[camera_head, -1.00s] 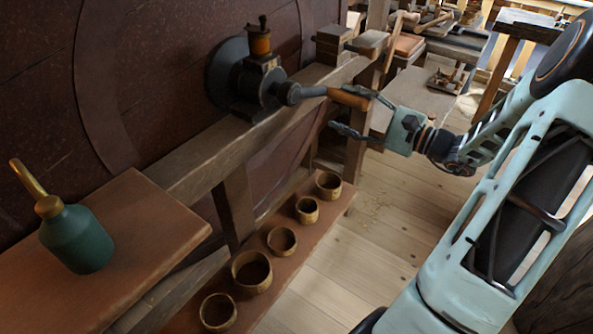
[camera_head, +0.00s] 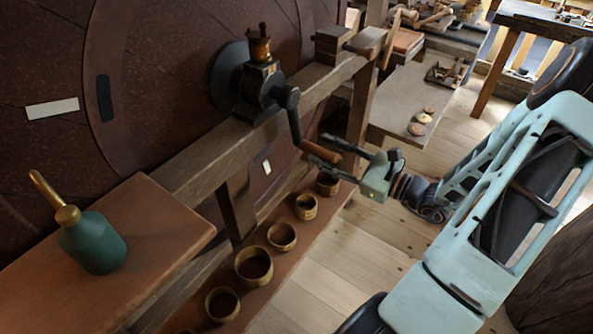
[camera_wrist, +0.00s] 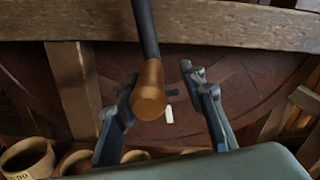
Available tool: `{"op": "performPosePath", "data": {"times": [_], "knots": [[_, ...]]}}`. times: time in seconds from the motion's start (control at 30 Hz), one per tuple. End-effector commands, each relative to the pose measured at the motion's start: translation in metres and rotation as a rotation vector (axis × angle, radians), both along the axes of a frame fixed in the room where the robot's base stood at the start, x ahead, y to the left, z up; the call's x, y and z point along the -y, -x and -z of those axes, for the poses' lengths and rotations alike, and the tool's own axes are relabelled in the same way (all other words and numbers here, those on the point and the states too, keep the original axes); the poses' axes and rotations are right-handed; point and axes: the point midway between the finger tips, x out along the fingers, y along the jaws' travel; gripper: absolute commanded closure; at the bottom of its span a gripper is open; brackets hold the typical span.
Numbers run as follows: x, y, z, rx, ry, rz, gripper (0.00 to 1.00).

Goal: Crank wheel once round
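The large dark reddish-brown wheel (camera_head: 60,160) stands upright at the left, with a white mark on its face. A black crank arm (camera_head: 293,122) slants down and right from the dark bearing housing (camera_head: 258,88). Its wooden handle (camera_head: 321,153) sticks out toward my gripper (camera_head: 335,153). In the wrist view the handle (camera_wrist: 150,93) lies between the two spread fingers of my gripper (camera_wrist: 163,108). It is close to the left finger, with a clear gap to the right one. I cannot tell whether the left finger touches it.
A wooden beam (camera_head: 215,155) carries the housing. A green oil bottle (camera_head: 92,240) stands on a board (camera_head: 150,215) at the left. Several wooden cups, one (camera_head: 253,267) largest, line a low shelf (camera_head: 290,270). A bench (camera_head: 395,110) stands behind. The plank floor right of the shelf is bare.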

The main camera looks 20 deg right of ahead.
Motion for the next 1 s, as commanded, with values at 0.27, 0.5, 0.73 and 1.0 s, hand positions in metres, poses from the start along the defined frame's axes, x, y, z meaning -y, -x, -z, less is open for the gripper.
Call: {"op": "performPosePath", "data": {"times": [0.27,0.5,0.73,1.0], "knots": [[-0.019,0.014,0.0,-0.108,-0.149,0.008,0.68],[-0.038,0.03,0.001,-0.208,-0.274,0.007,0.68],[-0.058,0.045,-0.002,-0.305,-0.395,0.004,0.68],[-0.082,0.063,-0.009,-0.422,-0.537,-0.004,0.68]]}}
